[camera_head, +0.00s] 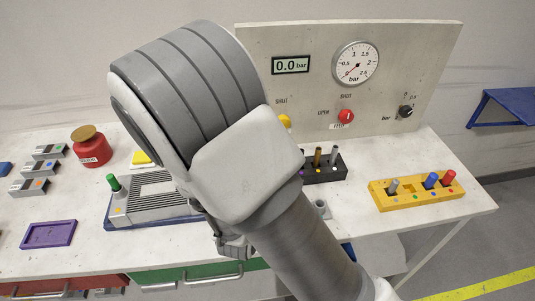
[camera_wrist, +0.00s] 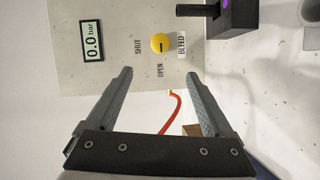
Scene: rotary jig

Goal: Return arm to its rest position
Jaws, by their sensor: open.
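My gripper shows in the wrist view (camera_wrist: 160,85) with its two fingers wide apart and nothing between them. Beyond the fingers in that view are the panel, with a yellow knob (camera_wrist: 161,43) marked SHUT, OPEN and BLEED, and a red hose (camera_wrist: 172,112). In the head view my arm stretches from the lower right up across the middle of the bench and hides part of the panel and the jig. My fingertips are hard to make out there; part of the gripper shows low, beside the grey jig (camera_head: 150,199).
The white bench (camera_head: 400,225) carries a red canister (camera_head: 92,150), a purple tray (camera_head: 48,234), a black peg block (camera_head: 333,172) and a yellow peg block (camera_head: 410,199). The upright panel (camera_head: 420,60) stands behind, with a dial gauge (camera_head: 356,63) and a red knob (camera_head: 346,116).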

